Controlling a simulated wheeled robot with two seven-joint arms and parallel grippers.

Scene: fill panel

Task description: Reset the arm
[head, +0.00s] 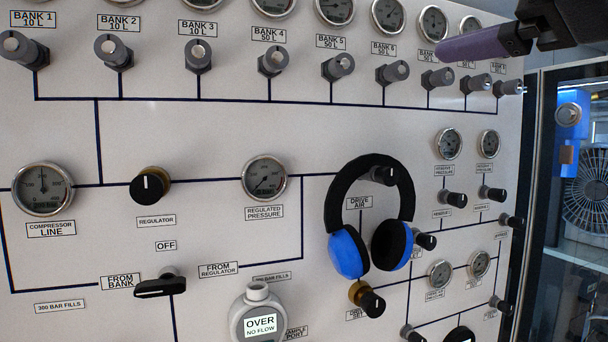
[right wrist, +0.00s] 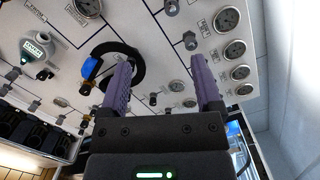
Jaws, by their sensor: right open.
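My right gripper (right wrist: 163,85) has two purple fingers set wide apart with nothing between them in the right wrist view. In the head view one purple finger of it (head: 472,46) shows at the top right, in front of the right-hand bank gauges and knobs; its other finger cannot be made out there. The fill panel (head: 330,120) stands in front of me, with a row of bank knobs along its top. My left gripper is in neither view.
Black and blue headphones (head: 348,250) hang on the panel around a knob; they also show in the right wrist view (right wrist: 90,68). A selector handle (head: 160,287) and a grey meter reading "OVER NO FLOW" (head: 258,318) are at lower left. A fan (head: 588,190) stands behind glass at right.

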